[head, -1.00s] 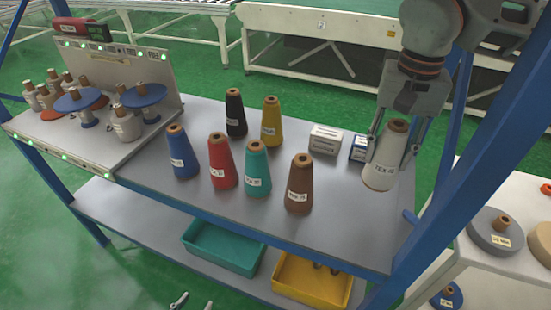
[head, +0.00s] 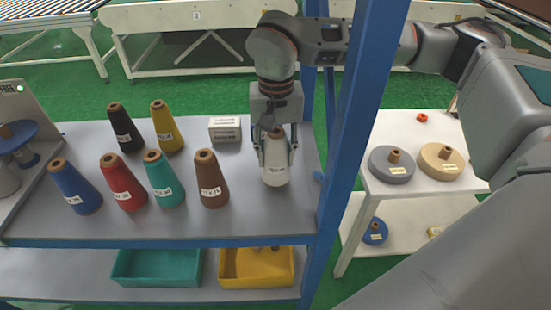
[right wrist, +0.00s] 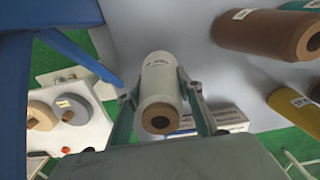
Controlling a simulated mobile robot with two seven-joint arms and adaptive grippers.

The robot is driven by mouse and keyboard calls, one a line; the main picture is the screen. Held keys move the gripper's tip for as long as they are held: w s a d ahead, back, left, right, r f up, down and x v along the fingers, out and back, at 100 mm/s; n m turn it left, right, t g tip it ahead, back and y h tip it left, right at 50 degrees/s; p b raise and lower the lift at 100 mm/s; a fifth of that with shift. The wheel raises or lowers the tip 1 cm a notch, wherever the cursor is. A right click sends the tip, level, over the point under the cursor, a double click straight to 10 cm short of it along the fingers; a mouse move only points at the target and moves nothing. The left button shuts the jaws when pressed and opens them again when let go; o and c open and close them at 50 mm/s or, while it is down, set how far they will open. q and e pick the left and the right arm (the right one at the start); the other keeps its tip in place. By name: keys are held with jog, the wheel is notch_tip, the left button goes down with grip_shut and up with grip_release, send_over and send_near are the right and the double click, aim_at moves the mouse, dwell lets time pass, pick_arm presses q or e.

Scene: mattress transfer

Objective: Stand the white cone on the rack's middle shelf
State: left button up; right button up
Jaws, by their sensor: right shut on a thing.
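The white cone (head: 276,172) is upright in my right gripper (head: 276,150), over the right end of the rack's grey middle shelf (head: 252,222). The fingers are shut on both sides of its upper part. In the right wrist view my right gripper (right wrist: 163,98) clasps the white cone (right wrist: 160,75), with its brown top towards the camera. Its base looks at or very near the shelf surface; I cannot tell whether it touches. My left gripper is not in view.
Brown (head: 210,182), teal (head: 165,182), red (head: 122,184), blue (head: 75,188), black (head: 124,130) and yellow (head: 166,130) cones stand to the left. A white box (head: 225,130) lies behind. A blue post (head: 350,130) rises close on the right. Teal (head: 155,268) and yellow (head: 256,268) bins sit below.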

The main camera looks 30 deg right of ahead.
jog(key=shift+f, duration=0.85)
jog(key=shift+f, duration=0.2)
jog(key=o, duration=1.3)
notch_tip(320, 180, up, 12)
jog(key=shift+r, duration=0.2)
